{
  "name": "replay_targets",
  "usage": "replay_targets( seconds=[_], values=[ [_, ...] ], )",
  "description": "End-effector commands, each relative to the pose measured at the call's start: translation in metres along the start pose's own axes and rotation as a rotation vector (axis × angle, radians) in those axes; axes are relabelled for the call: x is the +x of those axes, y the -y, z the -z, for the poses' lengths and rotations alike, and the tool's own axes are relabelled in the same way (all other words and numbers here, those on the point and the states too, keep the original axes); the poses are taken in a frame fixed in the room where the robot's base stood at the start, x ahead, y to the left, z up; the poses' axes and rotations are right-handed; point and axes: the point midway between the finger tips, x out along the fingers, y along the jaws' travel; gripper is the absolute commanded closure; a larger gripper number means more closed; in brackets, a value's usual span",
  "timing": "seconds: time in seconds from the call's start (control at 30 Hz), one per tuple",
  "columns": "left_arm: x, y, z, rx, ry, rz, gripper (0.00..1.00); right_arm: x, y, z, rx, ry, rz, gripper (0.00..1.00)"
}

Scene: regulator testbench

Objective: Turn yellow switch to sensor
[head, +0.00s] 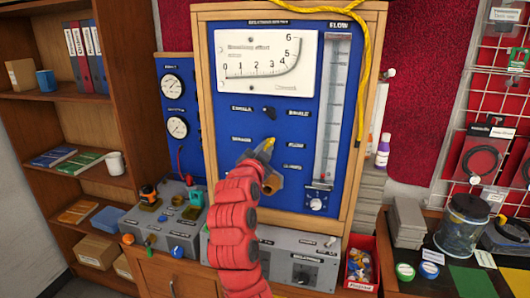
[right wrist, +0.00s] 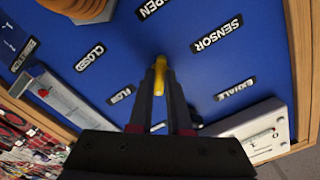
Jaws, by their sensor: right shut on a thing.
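The yellow switch (head: 268,144) sits on the blue panel (head: 235,122), partly hidden by my right gripper (head: 264,153). In the right wrist view the yellow switch (right wrist: 160,78) stands between the fingertips of my right gripper (right wrist: 160,80), which is shut on it. The SENSOR label (right wrist: 217,34) lies up and to the right of the switch in that view. Labels reading FLOW (right wrist: 121,95) and EXHALE (right wrist: 235,90) are lower left and right. The direction in which the switch points is hard to tell. My left gripper is not in view.
A black knob (head: 268,112) sits above the switch, below the white meter (head: 268,65). A flow tube (head: 333,110) runs down the panel's right side. A brown ribbed round part (right wrist: 80,8) is close by. A yellow cord (head: 366,60) hangs over the wooden frame.

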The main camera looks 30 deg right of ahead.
Motion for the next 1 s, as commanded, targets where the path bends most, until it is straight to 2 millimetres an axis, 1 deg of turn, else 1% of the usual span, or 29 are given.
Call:
replay_targets(
  seconds=[0.03,0.2,0.5,0.77,1.0],
  values=[
    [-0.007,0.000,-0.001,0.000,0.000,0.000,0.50,0.000,-0.002,-0.002,-0.026,-0.003,0.002,1.00],
    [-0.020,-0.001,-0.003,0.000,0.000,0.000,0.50,0.000,-0.003,-0.003,-0.161,-0.001,-0.001,1.00],
    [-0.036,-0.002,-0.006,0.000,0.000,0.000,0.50,0.000,-0.002,-0.001,-0.445,-0.002,-0.001,1.00],
    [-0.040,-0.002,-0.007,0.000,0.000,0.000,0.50,0.000,-0.002,-0.001,-0.694,0.001,-0.002,1.00],
    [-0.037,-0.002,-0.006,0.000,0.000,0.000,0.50,0.000,-0.002,0.000,-0.923,0.003,-0.003,1.00]
  ],
)
